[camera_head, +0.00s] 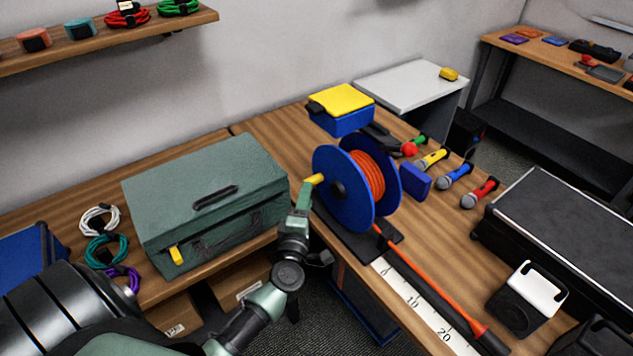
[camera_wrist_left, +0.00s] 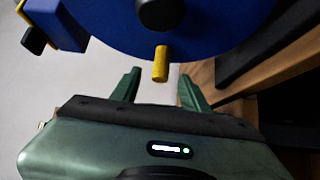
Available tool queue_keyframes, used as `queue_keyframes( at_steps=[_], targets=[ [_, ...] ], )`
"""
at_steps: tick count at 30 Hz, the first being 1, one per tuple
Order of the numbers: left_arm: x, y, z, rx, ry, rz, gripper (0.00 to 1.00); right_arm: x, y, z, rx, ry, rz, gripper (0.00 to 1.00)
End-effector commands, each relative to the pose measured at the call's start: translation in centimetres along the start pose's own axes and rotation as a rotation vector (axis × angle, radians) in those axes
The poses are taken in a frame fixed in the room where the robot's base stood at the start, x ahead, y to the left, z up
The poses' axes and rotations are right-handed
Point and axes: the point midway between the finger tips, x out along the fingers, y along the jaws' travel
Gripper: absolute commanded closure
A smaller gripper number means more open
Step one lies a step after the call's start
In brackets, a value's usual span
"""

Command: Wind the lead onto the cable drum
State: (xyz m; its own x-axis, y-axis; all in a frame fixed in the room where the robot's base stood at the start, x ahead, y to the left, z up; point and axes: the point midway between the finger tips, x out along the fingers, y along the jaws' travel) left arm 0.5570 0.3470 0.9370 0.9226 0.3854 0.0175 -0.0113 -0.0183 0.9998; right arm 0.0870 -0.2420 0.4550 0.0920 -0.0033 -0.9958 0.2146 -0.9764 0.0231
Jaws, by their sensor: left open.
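The cable drum (camera_head: 345,185) has blue flanges and stands upright on a dark base on the bench. Orange-red lead (camera_head: 368,176) is wound between the flanges. Its loose length (camera_head: 430,282) runs down along the white measuring strip toward the front edge. The yellow crank handle (camera_head: 315,179) sticks out from the drum's left face; it also shows in the left wrist view (camera_wrist_left: 161,64). My left gripper (camera_head: 305,192) is open at this handle. In the left wrist view its fingers (camera_wrist_left: 159,86) stand either side of and just short of the handle, with no contact visible.
A green case (camera_head: 205,200) stands left of the drum. A blue box with a yellow lid (camera_head: 341,108) is behind it. Several microphones (camera_head: 455,177) lie to the right, beside a large black case (camera_head: 570,240). Coiled cables (camera_head: 100,220) lie at the left.

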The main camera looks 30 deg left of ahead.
Motion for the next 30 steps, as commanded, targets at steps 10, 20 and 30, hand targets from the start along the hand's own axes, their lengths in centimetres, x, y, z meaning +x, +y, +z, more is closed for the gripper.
queue_keyframes(
  at_steps=[10,20,30],
  targets=[
    [5.2,0.0,0.1,0.003,-0.002,0.0,0.55,-0.2,-1.7,-0.4,0.0,0.004,-0.02,0.5],
    [6.0,-0.1,0.1,0.003,-0.003,-0.002,0.55,-0.2,-0.2,-0.1,0.003,0.001,-0.002,0.5],
    [6.0,-0.1,0.1,0.003,-0.003,-0.001,1.0,-0.2,-0.2,-0.1,0.004,0.001,-0.003,0.5]
  ],
)
